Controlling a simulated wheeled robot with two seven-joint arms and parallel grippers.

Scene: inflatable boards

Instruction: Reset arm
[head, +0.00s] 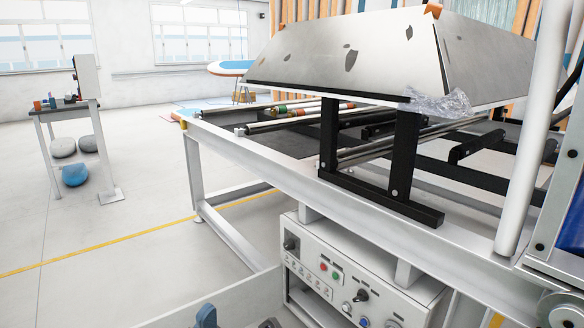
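Neither of my grippers can be made out in the head view. Small blue-grey parts (207,316) poke in at the bottom edge; I cannot tell what they belong to. A large machine with a light grey frame (290,175) fills the right half. A slanted metal cover (330,55) with dark patches sits above it on black uprights (328,140). Crumpled clear plastic film (440,103) hangs at the cover's lower edge.
A control box (340,275) with buttons and knobs sits under the frame. A white post (525,130) rises at right. A small table (65,107) stands at left, with rounded stones below. Open floor with a yellow line (100,243) lies at left.

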